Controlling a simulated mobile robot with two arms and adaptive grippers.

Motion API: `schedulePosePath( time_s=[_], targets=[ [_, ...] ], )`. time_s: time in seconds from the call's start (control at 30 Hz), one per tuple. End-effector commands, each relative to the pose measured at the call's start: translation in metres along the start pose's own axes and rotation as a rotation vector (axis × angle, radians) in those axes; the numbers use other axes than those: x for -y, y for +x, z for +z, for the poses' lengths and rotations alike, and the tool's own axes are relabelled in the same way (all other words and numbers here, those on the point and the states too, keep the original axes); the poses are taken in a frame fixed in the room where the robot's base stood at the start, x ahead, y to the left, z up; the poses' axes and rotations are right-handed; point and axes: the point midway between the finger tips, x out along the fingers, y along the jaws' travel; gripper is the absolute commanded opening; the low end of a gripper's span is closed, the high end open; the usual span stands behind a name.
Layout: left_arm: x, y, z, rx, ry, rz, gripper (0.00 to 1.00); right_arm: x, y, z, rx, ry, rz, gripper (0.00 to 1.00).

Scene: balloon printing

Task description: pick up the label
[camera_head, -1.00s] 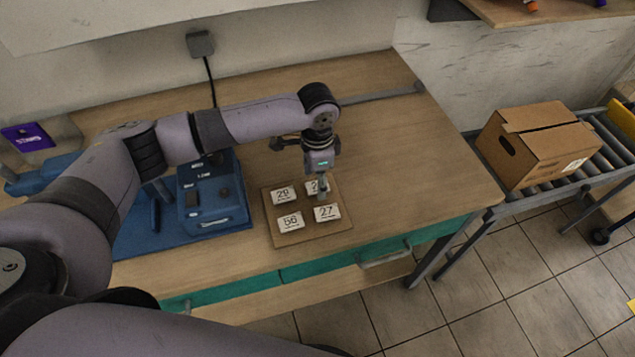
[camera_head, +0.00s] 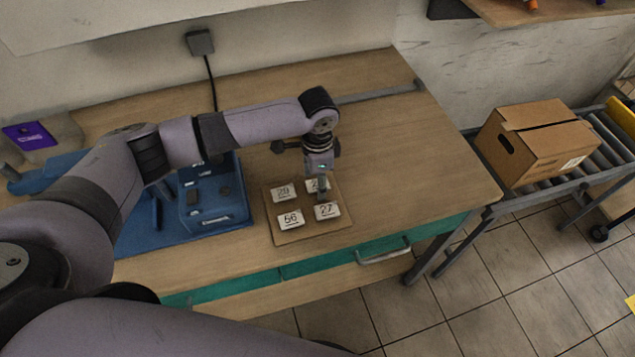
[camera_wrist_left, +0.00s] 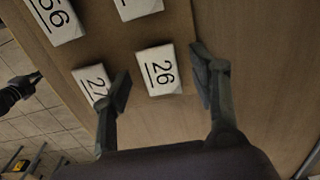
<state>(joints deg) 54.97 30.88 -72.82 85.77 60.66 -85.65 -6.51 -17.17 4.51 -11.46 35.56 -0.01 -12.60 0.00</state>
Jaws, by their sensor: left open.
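Several white labels with black numbers lie on a brown board (camera_head: 309,231) on the table. The label marked 26 (camera_wrist_left: 160,70) lies between the two spread fingers of my left gripper (camera_wrist_left: 161,82) in the left wrist view. The fingers are open and do not grip it. In the head view my left gripper (camera_head: 321,188) points down over this label (camera_head: 313,185) and hides part of it. Beside it lie the labels 29 (camera_head: 281,194), 56 (camera_head: 291,219) and 27 (camera_head: 327,211). In the wrist view one finger partly covers label 27 (camera_wrist_left: 91,84).
A blue machine (camera_head: 215,201) stands left of the board, partly behind my left arm. The table (camera_head: 420,170) is clear right of the board. A cardboard box (camera_head: 545,145) sits on a roller conveyor at the right. A dark, unclear shape (camera_wrist_left: 20,90) shows at the wrist view's left edge.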

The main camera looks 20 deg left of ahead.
Motion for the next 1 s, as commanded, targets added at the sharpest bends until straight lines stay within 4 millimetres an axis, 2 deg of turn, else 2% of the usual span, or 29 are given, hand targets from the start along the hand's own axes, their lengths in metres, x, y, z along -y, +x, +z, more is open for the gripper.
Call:
schedulePosePath(
  time_s=[0.2, 0.7, 1.0],
  targets=[
    [0.0000, 0.0002, -0.0001, 0.000, 0.000, 0.000, 0.54, 0.0005, 0.0001, 0.0000, 0.000, 0.000, -0.001, 0.00],
    [0.0001, 0.0000, -0.0001, 0.000, 0.001, 0.000, 0.22, 0.0004, 0.0001, 0.0003, 0.001, -0.001, -0.001, 0.00],
    [0.0002, -0.0001, -0.0001, 0.000, 0.001, -0.001, 0.22, 0.0002, 0.0014, 0.0006, 0.001, 0.000, 0.000, 0.00]
  ],
)
